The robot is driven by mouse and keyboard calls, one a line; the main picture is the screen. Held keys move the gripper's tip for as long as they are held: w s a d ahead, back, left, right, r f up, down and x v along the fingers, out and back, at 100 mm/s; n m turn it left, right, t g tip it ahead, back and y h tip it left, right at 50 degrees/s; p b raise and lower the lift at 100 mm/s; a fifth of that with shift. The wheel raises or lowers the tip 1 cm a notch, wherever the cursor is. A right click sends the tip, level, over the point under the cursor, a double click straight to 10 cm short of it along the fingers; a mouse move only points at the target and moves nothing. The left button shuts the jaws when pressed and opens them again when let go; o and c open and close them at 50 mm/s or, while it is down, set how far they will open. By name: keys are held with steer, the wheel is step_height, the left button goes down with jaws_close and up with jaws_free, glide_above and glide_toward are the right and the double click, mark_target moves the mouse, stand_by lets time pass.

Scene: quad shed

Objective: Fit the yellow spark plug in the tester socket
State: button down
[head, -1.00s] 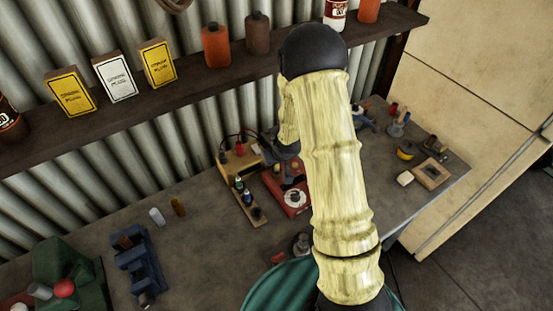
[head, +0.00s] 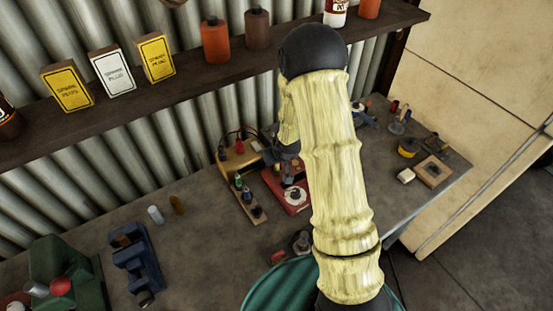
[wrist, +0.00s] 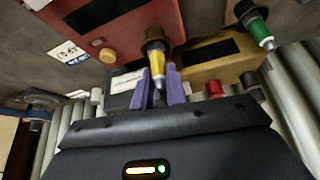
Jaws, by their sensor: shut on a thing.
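The yellow spark plug (wrist: 157,62) stands between my gripper's two purple fingers (wrist: 158,90) in the wrist view, its dark end pointing away from my gripper. My gripper is shut on it. The red tester (wrist: 120,32) is just beside the plug there, and also shows in the head view (head: 271,181) with a white disc (head: 296,196) on top. In the head view, my gripper (head: 289,172) is over the tester's back part. My forearm hides part of the bench. The socket cannot be made out clearly, and I cannot tell whether the plug touches anything.
A wooden rack (head: 257,214) with a green plug (head: 238,182) and a blue plug (head: 247,194) is left of the tester. A yellow box (head: 238,160) stands behind the rack. A blue holder (head: 138,262) is at lower left. The front middle bench is mostly clear.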

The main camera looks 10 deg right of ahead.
steer(key=c, duration=0.9)
jaws_free()
steer(key=shift+r, duration=0.1)
steer(key=shift+r+p, duration=2.65)
steer(key=shift+r, duration=0.8)
